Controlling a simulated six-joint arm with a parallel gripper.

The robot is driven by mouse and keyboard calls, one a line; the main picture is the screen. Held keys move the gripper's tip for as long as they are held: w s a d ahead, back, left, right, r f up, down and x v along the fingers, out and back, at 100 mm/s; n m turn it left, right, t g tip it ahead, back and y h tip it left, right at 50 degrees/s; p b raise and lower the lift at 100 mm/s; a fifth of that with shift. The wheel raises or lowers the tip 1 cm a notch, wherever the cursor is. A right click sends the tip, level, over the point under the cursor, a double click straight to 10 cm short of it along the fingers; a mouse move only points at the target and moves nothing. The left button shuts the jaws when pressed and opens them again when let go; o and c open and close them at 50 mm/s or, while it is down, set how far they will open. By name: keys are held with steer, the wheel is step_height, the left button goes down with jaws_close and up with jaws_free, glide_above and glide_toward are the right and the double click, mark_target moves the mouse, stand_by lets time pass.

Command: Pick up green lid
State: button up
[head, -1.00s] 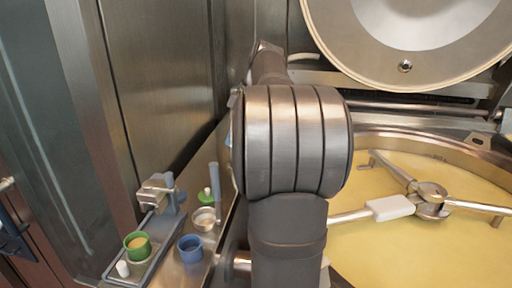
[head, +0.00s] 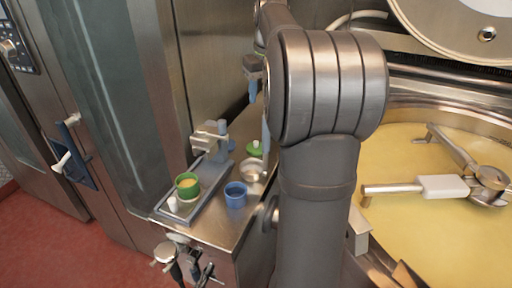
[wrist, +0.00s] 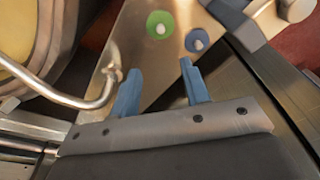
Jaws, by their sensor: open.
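The green lid (head: 254,149) is a small round disc with a pale knob, on the steel ledge behind a small metal bowl. It also shows in the wrist view (wrist: 160,25), near the top, beyond my fingertips. My gripper (wrist: 158,72) is open, with two blue fingers apart and nothing between them. In the head view part of my gripper (head: 254,90) shows above the ledge, higher than the green lid and apart from it; my arm hides some of it. A blue lid (wrist: 197,40) lies beside the green lid in the wrist view.
On the ledge stand the metal bowl (head: 252,171), a blue cup (head: 236,195) and a tray holding a green cup (head: 187,186). A curved steel pipe (wrist: 105,92) is close to the left finger in the wrist view. The kettle (head: 420,220) with yellow contents is at right.

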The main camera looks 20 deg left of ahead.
mark_target(256, 142)
steer(key=shift+m, duration=0.5)
steer(key=f, duration=0.5)
steer(key=w+a+f, duration=0.1)
steer(key=f, duration=0.5)
steer(key=a+f, duration=0.1)
steer(key=f, duration=0.5)
steer(key=shift+w+a+f, duration=0.15)
steer(key=shift+a+f, duration=0.05)
steer(key=shift+f, duration=0.05)
jaws_close()
